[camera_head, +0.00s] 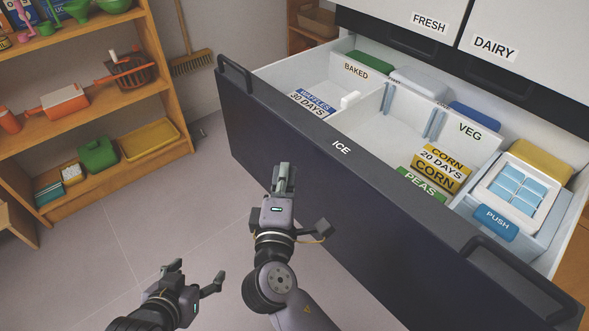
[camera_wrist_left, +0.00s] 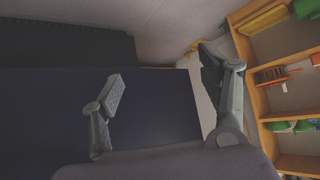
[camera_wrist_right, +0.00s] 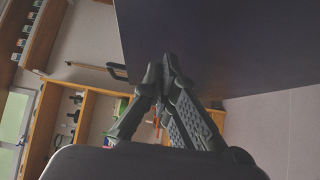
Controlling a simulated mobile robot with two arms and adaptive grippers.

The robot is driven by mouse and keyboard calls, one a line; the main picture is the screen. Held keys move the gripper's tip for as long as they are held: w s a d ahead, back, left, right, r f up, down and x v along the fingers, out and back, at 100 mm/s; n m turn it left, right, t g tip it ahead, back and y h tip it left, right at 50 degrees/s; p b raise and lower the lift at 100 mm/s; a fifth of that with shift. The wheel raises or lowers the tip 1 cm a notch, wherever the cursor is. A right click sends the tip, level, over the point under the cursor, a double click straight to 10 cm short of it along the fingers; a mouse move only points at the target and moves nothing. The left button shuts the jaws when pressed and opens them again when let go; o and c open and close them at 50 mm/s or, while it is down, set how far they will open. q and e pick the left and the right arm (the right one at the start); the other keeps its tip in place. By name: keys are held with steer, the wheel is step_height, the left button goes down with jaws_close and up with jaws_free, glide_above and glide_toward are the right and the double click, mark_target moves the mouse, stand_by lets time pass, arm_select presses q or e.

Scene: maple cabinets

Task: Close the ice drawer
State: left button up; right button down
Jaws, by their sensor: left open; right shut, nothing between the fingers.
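The ice drawer (camera_head: 295,160) is pulled far out of the fridge, its dark front marked ICE. It holds boxes marked waffles, corn and peas, and an ice tray (camera_head: 517,190) with a blue PUSH tab. A black handle stands at each end of its front. My left gripper (camera_head: 195,272) is open and empty, low in front of the drawer; the dark panel also fills much of the left wrist view (camera_wrist_left: 160,105). My right gripper (camera_head: 283,170) is shut and empty, close before the drawer front; whether it touches cannot be told. The right wrist view shows its fingers together (camera_wrist_right: 163,75).
An orange wooden shelf (camera_head: 165,75) with baskets and boxes stands at the left. A broom (camera_head: 192,62) hangs on the wall behind. White fridge doors marked FRESH and DAIRY (camera_head: 493,47) are above the drawer.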

mark_target(409, 92)
arm_select(q)
steer(key=shift+w+d+r+t, duration=0.2)
steer(key=shift+w+r+t, duration=0.1)
steer(key=shift+w+r, duration=0.1)
arm_select(e)
steer(key=shift+w+d, duration=0.35)
steer(key=shift+d, duration=0.2)
steer(key=shift+w+d, duration=0.35)
steer(key=shift+d, duration=0.2)
steer(key=shift+d, duration=0.1)
